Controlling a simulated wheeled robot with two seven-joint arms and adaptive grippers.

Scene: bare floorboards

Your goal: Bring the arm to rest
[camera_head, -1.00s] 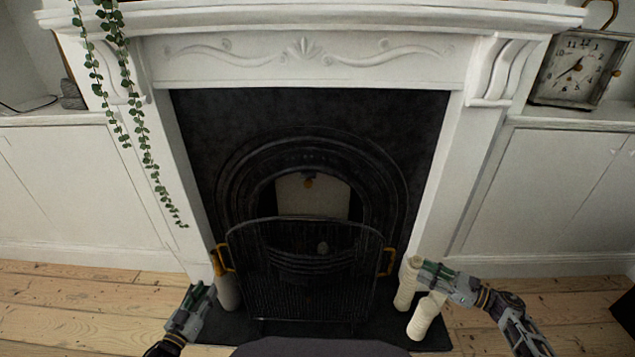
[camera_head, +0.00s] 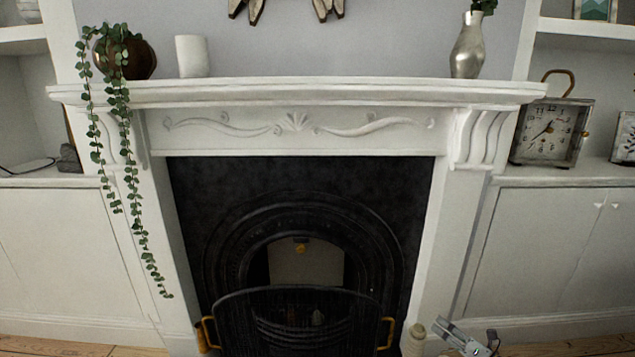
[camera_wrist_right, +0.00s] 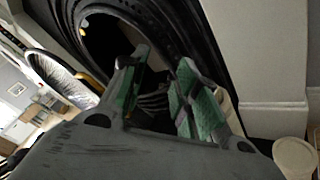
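My right gripper (camera_head: 446,330) is at the bottom edge of the head view, just right of a cream pillar candle (camera_head: 415,338). In the right wrist view its two green-padded fingers (camera_wrist_right: 164,66) are spread apart, with nothing clearly held between them. A pale candle (camera_wrist_right: 229,108) shows partly behind the right-hand finger; I cannot tell whether they touch. My left gripper is not in view.
A black fire screen (camera_head: 300,320) with brass handles stands before the fireplace. The white mantelpiece (camera_head: 300,94) carries a hanging plant (camera_head: 135,180), a white cup (camera_head: 192,56) and a silver vase (camera_head: 467,48). A clock (camera_head: 548,135) stands on the right cabinet. Another candle (camera_wrist_right: 296,157) stands at lower right in the wrist view.

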